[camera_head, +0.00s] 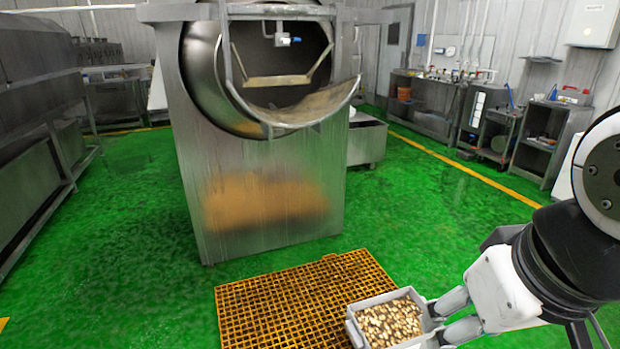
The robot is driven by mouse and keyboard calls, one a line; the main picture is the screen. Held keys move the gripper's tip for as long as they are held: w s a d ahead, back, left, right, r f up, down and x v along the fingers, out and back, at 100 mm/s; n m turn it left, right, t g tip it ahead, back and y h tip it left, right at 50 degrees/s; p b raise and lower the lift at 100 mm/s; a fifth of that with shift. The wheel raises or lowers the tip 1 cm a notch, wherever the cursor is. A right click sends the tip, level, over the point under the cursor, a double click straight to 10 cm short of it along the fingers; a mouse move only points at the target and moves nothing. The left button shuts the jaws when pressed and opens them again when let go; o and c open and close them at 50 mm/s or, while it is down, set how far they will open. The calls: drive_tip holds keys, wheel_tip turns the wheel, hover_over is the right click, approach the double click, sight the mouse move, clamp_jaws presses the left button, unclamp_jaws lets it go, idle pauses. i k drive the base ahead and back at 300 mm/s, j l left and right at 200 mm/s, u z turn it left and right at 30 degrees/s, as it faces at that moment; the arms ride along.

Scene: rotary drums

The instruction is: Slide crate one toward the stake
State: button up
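A grey crate (350,326) filled with small brown and pale pieces sits on the orange grating at the bottom, right of centre. It is the only such crate I can make out, and its near edge is cut off by the frame. My gripper (436,322) is at the crate's right side, its two fingers apart with a gap between them. The fingertips are at or very near the right wall; I cannot tell whether they touch it. I cannot make out a stake.
The orange grating (270,310) lies on the green floor, with bare grating left of the crate. A large steel rotary drum machine (260,190) stands behind it. Steel equipment (35,130) lines the left. Benches (425,105) and a wall box (594,24) are at the right.

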sight(390, 320)
drive_tip(key=i+l+z, duration=0.1)
drive_tip(key=i+l, duration=0.15)
drive_tip(key=l, duration=0.3)
drive_tip(key=i+l, duration=0.25)
drive_tip(key=l, duration=0.3)
drive_tip(key=i+l+z, duration=0.15)
drive_tip(key=l, duration=0.4)
drive_tip(key=i+l+z, duration=0.1)
drive_tip(key=i+l, duration=0.3)
drive_tip(key=i+l+z, duration=0.1)
drive_tip(key=i+l, duration=0.2)
drive_tip(key=l, duration=0.3)
drive_tip(key=i+l, duration=0.3)
drive_tip(key=l, duration=0.2)
drive_tip(key=z, duration=0.05)
